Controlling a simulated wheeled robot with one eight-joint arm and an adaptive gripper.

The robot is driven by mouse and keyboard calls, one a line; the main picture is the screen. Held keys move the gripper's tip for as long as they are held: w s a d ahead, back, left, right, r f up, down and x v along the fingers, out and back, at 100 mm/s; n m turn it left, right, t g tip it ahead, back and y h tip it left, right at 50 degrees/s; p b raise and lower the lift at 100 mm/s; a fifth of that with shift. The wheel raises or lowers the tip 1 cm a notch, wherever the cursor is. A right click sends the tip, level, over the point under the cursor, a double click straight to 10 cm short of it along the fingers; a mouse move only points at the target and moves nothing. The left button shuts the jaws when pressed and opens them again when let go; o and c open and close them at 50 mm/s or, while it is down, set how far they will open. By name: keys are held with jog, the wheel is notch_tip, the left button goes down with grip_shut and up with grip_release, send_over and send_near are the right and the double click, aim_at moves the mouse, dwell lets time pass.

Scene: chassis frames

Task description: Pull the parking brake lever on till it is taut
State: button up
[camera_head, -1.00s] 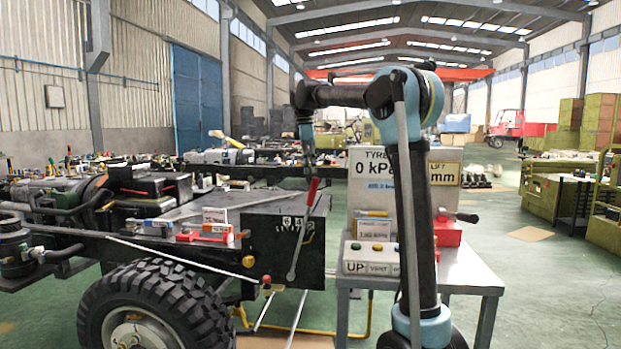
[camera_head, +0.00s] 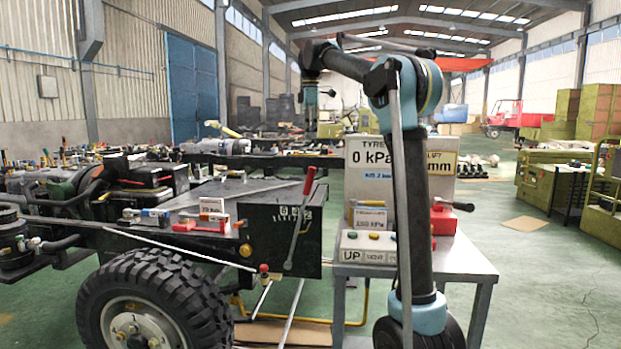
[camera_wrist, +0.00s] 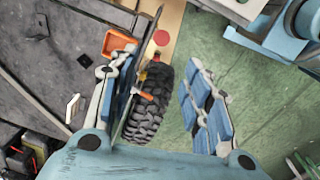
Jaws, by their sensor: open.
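The lever (camera_head: 299,220) with a red handle (camera_head: 308,180) stands in front of a dark panel (camera_head: 258,232) with a number scale, leaning slightly right at its top. My gripper (camera_head: 310,118) is above the handle in the head view, apart from it. In the wrist view my gripper (camera_wrist: 151,80) has its two blue-padded fingers wide apart with nothing gripped. A red disc (camera_wrist: 161,37) shows beyond the fingertips; I cannot tell if it is the lever's handle. A dark narrow strip and the tyre (camera_wrist: 149,104) show between the fingers.
A grey table (camera_head: 455,262) right of the lever carries a gauge box (camera_head: 360,165) and a button box (camera_head: 366,246). The chassis wheel (camera_head: 150,305) is at lower left. A red knob (camera_head: 264,268) sits below the lever. Open floor lies to the right.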

aim_at(311, 175)
jog(key=f, duration=1.7)
jog(key=shift+w, duration=0.35)
grip_shut()
